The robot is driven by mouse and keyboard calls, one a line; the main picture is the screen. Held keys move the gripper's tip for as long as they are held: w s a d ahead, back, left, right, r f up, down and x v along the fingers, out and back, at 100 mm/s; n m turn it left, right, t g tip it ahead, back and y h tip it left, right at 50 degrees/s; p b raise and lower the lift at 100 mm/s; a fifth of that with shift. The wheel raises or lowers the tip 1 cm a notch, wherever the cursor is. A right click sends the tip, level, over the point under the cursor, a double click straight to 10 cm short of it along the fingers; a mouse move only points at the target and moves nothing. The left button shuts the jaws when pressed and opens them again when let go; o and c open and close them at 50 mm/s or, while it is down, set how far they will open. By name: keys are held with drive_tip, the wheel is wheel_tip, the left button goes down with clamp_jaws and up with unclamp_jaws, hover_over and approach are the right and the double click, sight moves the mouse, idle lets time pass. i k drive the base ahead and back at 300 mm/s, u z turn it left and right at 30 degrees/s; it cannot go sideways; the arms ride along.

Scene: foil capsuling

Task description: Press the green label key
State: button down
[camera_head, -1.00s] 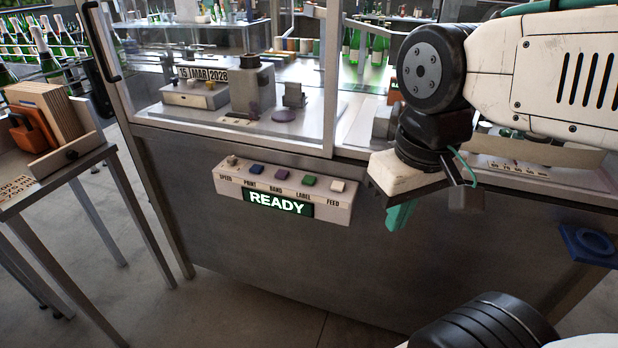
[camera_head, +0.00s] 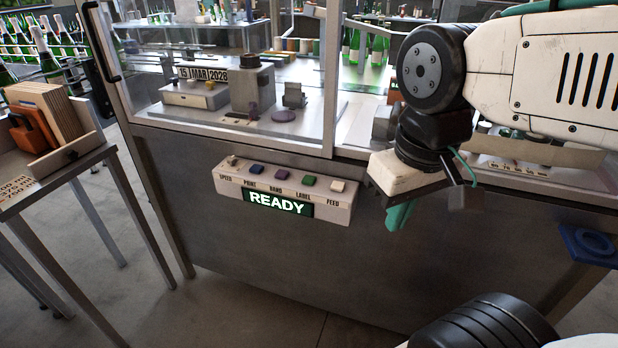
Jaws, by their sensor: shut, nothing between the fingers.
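The green label key (camera_head: 309,181) sits on top of a pale control box (camera_head: 283,189) fixed to the front of the metal machine. The word LABEL is printed below it, and the box's display (camera_head: 278,203) reads READY. A purple key (camera_head: 282,174) is to its left and a white key (camera_head: 338,186) to its right. My gripper (camera_head: 399,216), with teal fingers, is to the right of the box and apart from it. Its fingers point down and are shut with nothing between them. Nothing covers the green key.
A blue key (camera_head: 256,169) and a speed knob (camera_head: 232,161) share the box. The machine's glazed frame (camera_head: 331,80) rises above it. A blue ring-shaped holder (camera_head: 591,243) is at the right. A side table (camera_head: 60,175) stands at the left.

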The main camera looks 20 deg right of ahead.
sight(308, 180)
drive_tip(key=u, duration=0.05)
drive_tip(key=k, duration=0.5)
drive_tip(key=u, duration=1.8)
drive_tip(key=i, duration=1.2)
drive_tip(key=z, duration=2.15)
